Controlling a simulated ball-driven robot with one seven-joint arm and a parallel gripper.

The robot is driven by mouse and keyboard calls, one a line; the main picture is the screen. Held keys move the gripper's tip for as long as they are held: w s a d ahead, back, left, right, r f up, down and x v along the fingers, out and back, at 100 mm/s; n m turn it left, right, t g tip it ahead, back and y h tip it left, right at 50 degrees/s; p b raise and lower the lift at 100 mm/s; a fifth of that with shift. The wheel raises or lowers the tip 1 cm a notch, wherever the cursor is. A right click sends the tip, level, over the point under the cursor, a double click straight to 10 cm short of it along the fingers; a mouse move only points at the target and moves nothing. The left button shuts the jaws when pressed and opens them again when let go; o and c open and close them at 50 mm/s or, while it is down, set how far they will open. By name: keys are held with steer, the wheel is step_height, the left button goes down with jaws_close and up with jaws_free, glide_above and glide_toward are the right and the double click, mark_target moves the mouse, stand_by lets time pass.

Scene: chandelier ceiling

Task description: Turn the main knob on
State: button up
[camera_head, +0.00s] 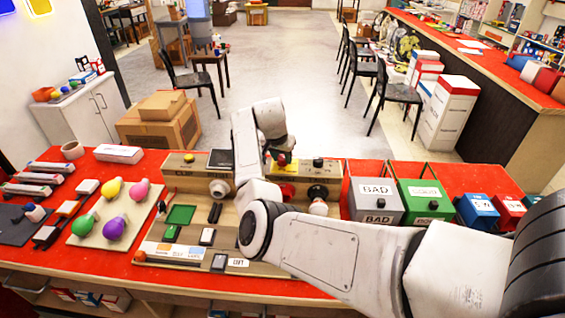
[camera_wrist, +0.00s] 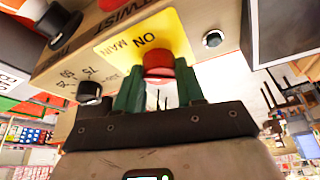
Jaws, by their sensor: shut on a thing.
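The main knob (camera_wrist: 160,60) is red and round, on a yellow label (camera_wrist: 135,40) reading "MAIN" and "ON" on the panel, in the wrist view. My gripper (camera_wrist: 160,80) has its green fingers on either side of the knob and is shut on it. Which way the knob is turned cannot be made out. In the head view, a wooden control box (camera_head: 333,168) stands on the red table behind my arm, which hides much of it.
A black knob (camera_wrist: 60,22) labelled "TWIST" and a smaller black knob (camera_wrist: 90,93) beside a number scale sit near the main knob. A grey "BAD" bin (camera_head: 376,192) and a green bin (camera_head: 423,194) stand right of the control box. Coloured bulbs (camera_head: 115,225) lie at left.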

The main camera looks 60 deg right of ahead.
steer(key=m+g+b, duration=0.1)
steer(key=m+b, duration=0.1)
steer(key=m+g+b, duration=0.1)
steer(key=m+b, duration=0.2)
steer(key=shift+w+f+m, duration=0.2)
steer(key=shift+m, duration=0.1)
steer(key=m+b, duration=0.2)
steer(key=m+g+y+b, duration=0.1)
steer(key=m+b, duration=0.1)
steer(key=shift+w+d+r+g, duration=0.1)
steer(key=shift+r+g, duration=0.1)
steer(key=shift+g, duration=0.1)
steer(key=shift+m+b, duration=0.35)
steer(key=shift+m, duration=0.05)
steer(key=o, duration=1)
steer(key=shift+r, duration=0.1)
steer(key=b+v, duration=0.1)
steer(key=v, duration=0.9)
steer(key=shift+w+r, duration=0.1)
steer(key=shift+r, duration=0.2)
